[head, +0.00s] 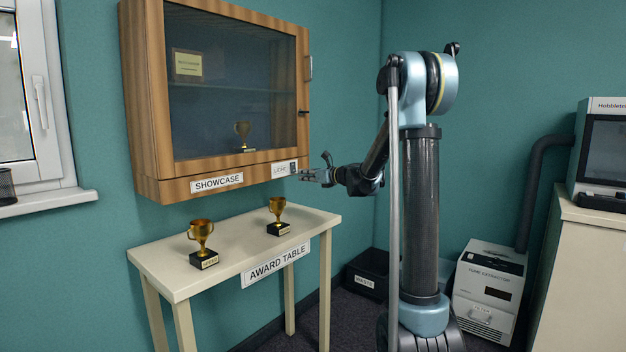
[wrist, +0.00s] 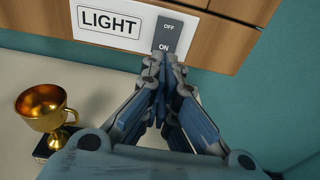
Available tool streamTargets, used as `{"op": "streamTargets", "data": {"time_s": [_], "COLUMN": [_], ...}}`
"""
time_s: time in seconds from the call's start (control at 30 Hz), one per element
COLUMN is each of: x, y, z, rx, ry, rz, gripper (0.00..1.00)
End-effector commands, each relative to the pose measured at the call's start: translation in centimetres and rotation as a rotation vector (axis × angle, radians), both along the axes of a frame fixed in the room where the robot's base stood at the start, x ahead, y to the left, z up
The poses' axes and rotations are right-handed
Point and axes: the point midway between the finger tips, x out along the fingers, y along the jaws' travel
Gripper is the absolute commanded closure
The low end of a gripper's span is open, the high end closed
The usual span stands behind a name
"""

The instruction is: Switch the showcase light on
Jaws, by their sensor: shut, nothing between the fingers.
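The wooden showcase (head: 218,170) hangs on the wall with a dark glass front. Its light switch (head: 294,168) sits on a white plate at the lower right of the front. My gripper (head: 303,176) is shut and empty. In the wrist view its fingertips (wrist: 161,58) are right at the lower ON end of the rocker. I cannot tell whether they touch it. The showcase interior looks dim.
The award table (head: 165,265) stands below the showcase with two gold trophies (head: 201,236) on it, one also at left in the wrist view (wrist: 45,110). Another trophy (head: 242,131) is inside the showcase.

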Motion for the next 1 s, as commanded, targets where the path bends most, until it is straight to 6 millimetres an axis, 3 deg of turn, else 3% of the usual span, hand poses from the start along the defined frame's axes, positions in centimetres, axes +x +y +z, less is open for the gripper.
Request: {"op": "streamTargets", "data": {"time_s": [0.23, 1.0], "x": [1.3, 1.9], "y": [1.8, 2.5], "z": [-0.3, -0.5], "rx": [0.000, 0.000], "ry": [0.000, 0.000], "rz": [0.000, 0.000], "gripper": [1.00, 1.00]}}
